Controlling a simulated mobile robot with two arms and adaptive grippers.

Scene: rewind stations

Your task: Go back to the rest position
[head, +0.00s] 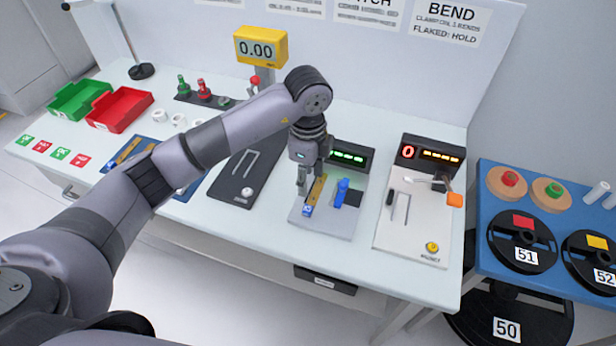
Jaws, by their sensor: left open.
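My left arm reaches in from the left across the white bench. My left gripper (312,190) is open and points down over the grey station plate (325,222) with the green-lit display. A brass-coloured strip with a blue end (308,209) lies on that plate right at the fingers; I cannot tell whether they touch it. A blue upright part (341,192) stands just right of the gripper. My right gripper is not in view.
Right of it stands the bend station (408,225) with an orange-tipped lever. A dark slotted plate (244,180), a yellow 0.00 display (260,47), a red tray (119,109) and a green tray (78,99) are left. A blue table (500,270) with reels adjoins on the right.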

